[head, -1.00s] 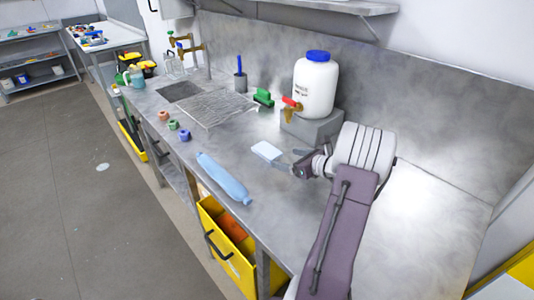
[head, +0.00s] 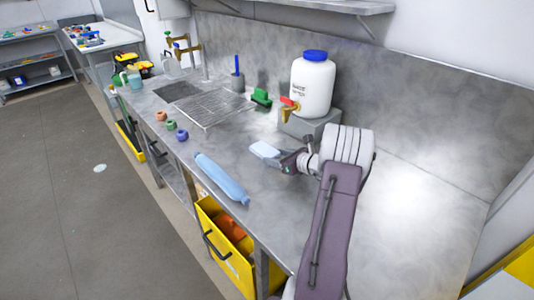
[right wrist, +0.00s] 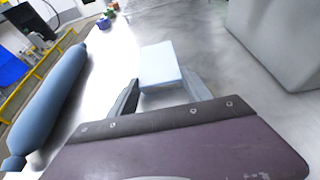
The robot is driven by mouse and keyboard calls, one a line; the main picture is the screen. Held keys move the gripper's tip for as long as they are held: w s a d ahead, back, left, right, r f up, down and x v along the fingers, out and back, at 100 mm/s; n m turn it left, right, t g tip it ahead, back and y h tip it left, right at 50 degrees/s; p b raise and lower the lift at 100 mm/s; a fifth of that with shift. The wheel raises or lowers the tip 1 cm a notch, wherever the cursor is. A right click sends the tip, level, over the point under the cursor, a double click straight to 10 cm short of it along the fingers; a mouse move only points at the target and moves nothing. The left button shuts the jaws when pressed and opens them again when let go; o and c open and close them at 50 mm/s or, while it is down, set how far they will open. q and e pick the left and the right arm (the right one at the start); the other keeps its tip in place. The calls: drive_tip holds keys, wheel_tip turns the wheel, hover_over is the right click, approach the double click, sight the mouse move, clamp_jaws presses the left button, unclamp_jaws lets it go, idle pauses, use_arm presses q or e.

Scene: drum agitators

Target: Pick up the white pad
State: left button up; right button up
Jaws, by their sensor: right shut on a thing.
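The white pad (head: 265,150) is a small pale block over the steel counter, in front of the grey block under the white jug. My right gripper (head: 279,157) comes from the right and is shut on it. In the right wrist view the white pad (right wrist: 161,66) sticks out beyond the two fingers of my right gripper (right wrist: 163,98). Whether the pad touches the counter is hard to tell. My left gripper is not in view.
A blue bottle-like roll (head: 221,178) lies at the counter's front edge. The white jug (head: 313,85) with a red-handled tap stands on a grey block (head: 306,124). A green brush (head: 261,97), a drain rack (head: 214,107) and several small coloured rings lie farther left. The right counter is clear.

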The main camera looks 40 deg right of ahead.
wheel_tip(320, 180, up, 4)
drive_tip(key=shift+r+p, duration=0.2)
drive_tip(key=shift+p, duration=0.2)
drive_tip(key=s+d+r, duration=0.2)
drive_tip(key=s+r, duration=0.1)
drive_tip(key=s, duration=0.2)
drive_tip(key=s+d+r+p, duration=0.1)
drive_tip(key=s+d+r, duration=0.1)
drive_tip(key=s, duration=0.4)
drive_tip(key=shift+d+r, duration=0.2)
drive_tip(key=shift+r, duration=0.6)
drive_tip(key=shift+w+f, duration=0.1)
